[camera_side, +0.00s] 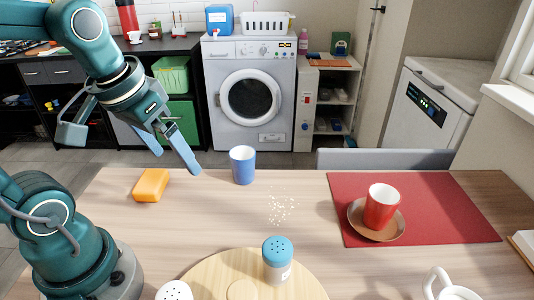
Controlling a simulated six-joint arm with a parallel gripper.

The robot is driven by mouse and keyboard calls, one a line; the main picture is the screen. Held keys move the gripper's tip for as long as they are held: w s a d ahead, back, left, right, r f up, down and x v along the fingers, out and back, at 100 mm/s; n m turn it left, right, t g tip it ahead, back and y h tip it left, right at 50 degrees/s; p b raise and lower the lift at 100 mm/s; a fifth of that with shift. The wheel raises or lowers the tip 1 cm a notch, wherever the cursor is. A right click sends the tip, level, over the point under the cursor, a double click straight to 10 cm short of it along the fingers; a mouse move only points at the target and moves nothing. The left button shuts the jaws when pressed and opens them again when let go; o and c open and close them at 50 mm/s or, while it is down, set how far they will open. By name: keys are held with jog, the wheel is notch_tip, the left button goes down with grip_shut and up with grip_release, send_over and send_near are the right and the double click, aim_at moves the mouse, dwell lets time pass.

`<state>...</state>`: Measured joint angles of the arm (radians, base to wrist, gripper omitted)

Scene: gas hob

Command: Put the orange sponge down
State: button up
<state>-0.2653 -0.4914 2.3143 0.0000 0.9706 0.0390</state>
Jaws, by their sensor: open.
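The orange sponge (151,185) lies flat on the wooden table, near its far left part. My gripper (178,163) is open and empty, in the air above and to the right of the sponge. Its fingers point down to the right, apart from the sponge. A blue cup (243,165) stands upright to the right of the fingertips.
White crumbs (282,207) lie mid-table. A shaker with a blue top (277,259) stands on a round wooden board (218,271). A red cup (381,207) sits on a brown saucer (357,226) on a red mat (450,208). A white mug (452,291) is front right.

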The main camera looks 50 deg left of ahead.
jog(key=s+d+m, duration=0.1)
jog(key=d+t, duration=0.1)
jog(key=d, duration=0.1)
jog(key=s+d+m+h, duration=0.1)
jog(key=d, duration=0.1)
jog(key=shift+s+f+m+t, duration=0.1)
jog(key=shift+s+m+t, duration=0.2)
jog(key=shift+t, duration=0.1)
jog(key=shift+a, duration=0.1)
dwell(0.4)
